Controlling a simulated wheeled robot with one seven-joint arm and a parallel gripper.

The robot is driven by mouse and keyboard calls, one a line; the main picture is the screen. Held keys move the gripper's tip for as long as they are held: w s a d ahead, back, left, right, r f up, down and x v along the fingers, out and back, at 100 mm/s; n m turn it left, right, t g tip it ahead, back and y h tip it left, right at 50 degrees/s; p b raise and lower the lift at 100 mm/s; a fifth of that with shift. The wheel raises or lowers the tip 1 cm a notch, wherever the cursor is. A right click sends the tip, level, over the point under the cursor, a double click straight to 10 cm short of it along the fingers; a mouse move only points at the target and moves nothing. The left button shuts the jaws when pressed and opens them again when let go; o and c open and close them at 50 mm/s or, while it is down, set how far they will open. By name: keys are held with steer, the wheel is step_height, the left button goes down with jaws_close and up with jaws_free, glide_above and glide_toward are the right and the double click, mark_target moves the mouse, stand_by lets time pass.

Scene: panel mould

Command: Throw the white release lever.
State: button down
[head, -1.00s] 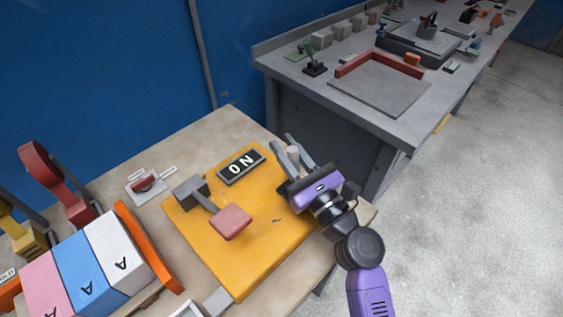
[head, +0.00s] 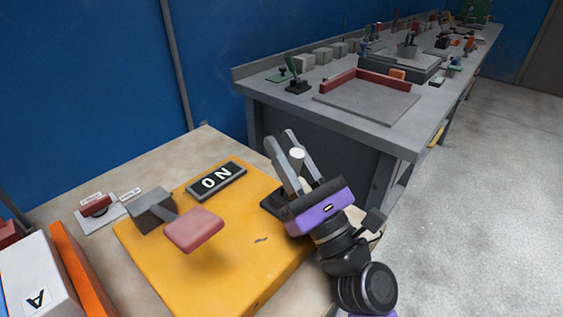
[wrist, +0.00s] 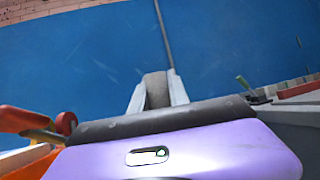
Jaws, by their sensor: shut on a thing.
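My gripper (head: 285,146) is above the right part of the orange-yellow panel (head: 205,268), its fingers pointing up and away. It is shut on a pale, rod-like lever (head: 297,154), whose light round end shows between the fingers. In the wrist view the gripped lever (wrist: 157,90) is a greyish cylinder between the two finger pads. A dark base (head: 273,204) shows on the panel beside the gripper; most of the lever's lower part is hidden by my gripper. An ON sign (head: 216,180) is on the panel to the left.
A red-pink paddle (head: 194,229) on a grey block (head: 150,210) stands on the panel's left. An orange bar (head: 82,275) and a white A block (head: 36,285) are at the lower left. A grey bench (head: 330,150) stands behind. Floor at right is clear.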

mark_target(298, 173)
steer(key=shift+d+f, duration=0.1)
stand_by(0.3)
steer(key=c, duration=1.3)
jaws_free()
steer(key=shift+o, duration=0.2)
steer(key=shift+b+v, duration=0.95)
steer(key=shift+v, duration=2.95)
